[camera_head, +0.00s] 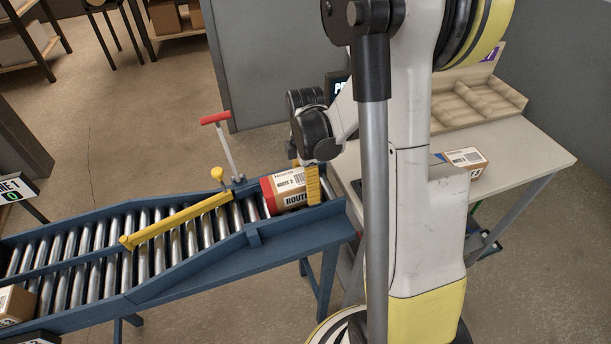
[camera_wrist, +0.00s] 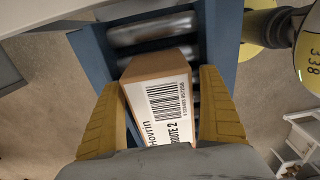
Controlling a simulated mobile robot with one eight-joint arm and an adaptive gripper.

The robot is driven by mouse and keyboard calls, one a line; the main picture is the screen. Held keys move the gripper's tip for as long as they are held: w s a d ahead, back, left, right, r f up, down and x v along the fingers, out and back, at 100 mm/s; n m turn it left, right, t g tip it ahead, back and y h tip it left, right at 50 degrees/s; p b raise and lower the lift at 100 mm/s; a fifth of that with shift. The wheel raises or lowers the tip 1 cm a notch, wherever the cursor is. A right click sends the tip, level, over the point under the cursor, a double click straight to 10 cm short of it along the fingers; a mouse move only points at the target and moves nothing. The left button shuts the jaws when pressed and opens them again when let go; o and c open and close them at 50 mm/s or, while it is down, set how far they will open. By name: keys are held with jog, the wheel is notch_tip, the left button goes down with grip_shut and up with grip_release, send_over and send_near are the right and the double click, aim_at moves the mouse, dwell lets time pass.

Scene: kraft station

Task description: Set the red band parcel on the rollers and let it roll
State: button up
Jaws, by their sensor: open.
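The red band parcel (camera_head: 284,191) is a brown box with a white ROUTE 2 label and a red band on its left end. It rests on the rollers (camera_head: 167,242) at the right end of the blue-framed conveyor. My gripper (camera_head: 305,188) is over the parcel's right part, its yellow fingers on either side of it. In the wrist view the parcel (camera_wrist: 160,98) lies between the open fingers (camera_wrist: 162,85), close to both; contact cannot be told. The red band is not seen there.
A yellow bar (camera_head: 180,220) crosses the rollers left of the parcel, beside a red-handled lever (camera_head: 215,119). Another parcel (camera_head: 15,304) sits at the conveyor's lower left. At right, a table (camera_head: 535,150) carries a parcel (camera_head: 465,160) and a wooden divided tray (camera_head: 480,104).

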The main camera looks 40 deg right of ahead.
notch_tip(320, 180, up, 12)
jog(key=shift+f, duration=0.1)
jog(key=s+a+r+m+t, duration=0.3)
jog(key=s+a+m, duration=0.2)
jog(key=a+m, duration=0.2)
jog(key=s+a+r+m+t, duration=0.3)
jog(key=s+a+m+t, duration=0.1)
jog(key=a+m, duration=0.3)
jog(key=shift+s+a+m, duration=0.4)
jog(key=shift+s+a, duration=0.2)
jog(key=shift+s, duration=0.1)
jog(key=shift+r, duration=0.1)
jog(key=shift+c, duration=0.2)
dwell(2.6)
